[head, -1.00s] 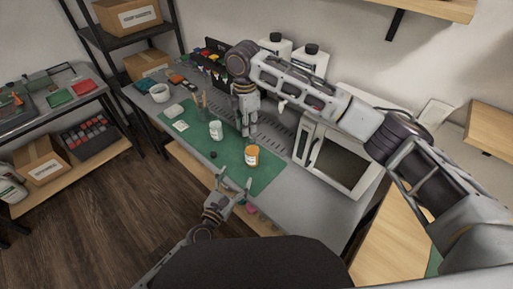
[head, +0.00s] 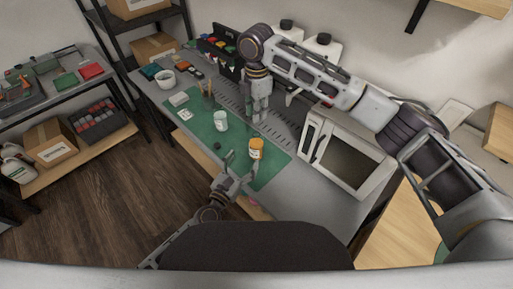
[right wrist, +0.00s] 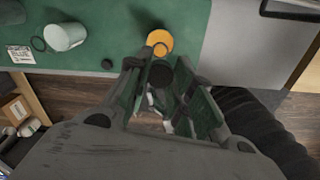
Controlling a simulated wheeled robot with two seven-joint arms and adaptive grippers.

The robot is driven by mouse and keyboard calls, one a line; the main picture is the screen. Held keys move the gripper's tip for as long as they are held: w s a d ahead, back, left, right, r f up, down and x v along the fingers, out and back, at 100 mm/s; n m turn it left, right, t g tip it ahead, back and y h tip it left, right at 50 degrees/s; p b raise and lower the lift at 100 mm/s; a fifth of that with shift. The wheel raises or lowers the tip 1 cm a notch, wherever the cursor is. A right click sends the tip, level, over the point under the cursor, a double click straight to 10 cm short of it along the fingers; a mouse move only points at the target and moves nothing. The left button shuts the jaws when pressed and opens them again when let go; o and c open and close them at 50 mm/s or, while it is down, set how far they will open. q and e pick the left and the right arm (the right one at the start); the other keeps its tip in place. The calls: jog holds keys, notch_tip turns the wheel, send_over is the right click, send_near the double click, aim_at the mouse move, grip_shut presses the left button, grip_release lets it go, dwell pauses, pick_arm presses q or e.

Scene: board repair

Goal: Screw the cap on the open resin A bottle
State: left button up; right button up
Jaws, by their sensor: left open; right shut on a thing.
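An orange bottle (head: 256,148) with a pale label stands upright on the green mat (head: 205,132). Its round open mouth shows in the right wrist view (right wrist: 160,46). A pale bottle (head: 221,122) stands further left, also in the right wrist view (right wrist: 66,35). I cannot read either bottle's label. My right gripper (head: 258,116) points down behind the orange bottle. It is shut on a dark round cap (right wrist: 160,75), which shows between its fingers. My left gripper (head: 240,166) is open at the mat's front edge, its fingers just short of the orange bottle.
Another black cap (head: 217,146) lies on the mat, left of the orange bottle. A white oven-like box (head: 310,139) stands to the right. Bare mat lies between the bottles.

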pick_arm(q)
jog(key=shift+x, duration=5.85)
jog(key=c, duration=1.5)
jog(key=shift+c, duration=0.3)
pick_arm(e)
send_over(256, 131)
jog(key=shift+s+f, duration=0.1)
jog(key=shift+f, duration=2.4)
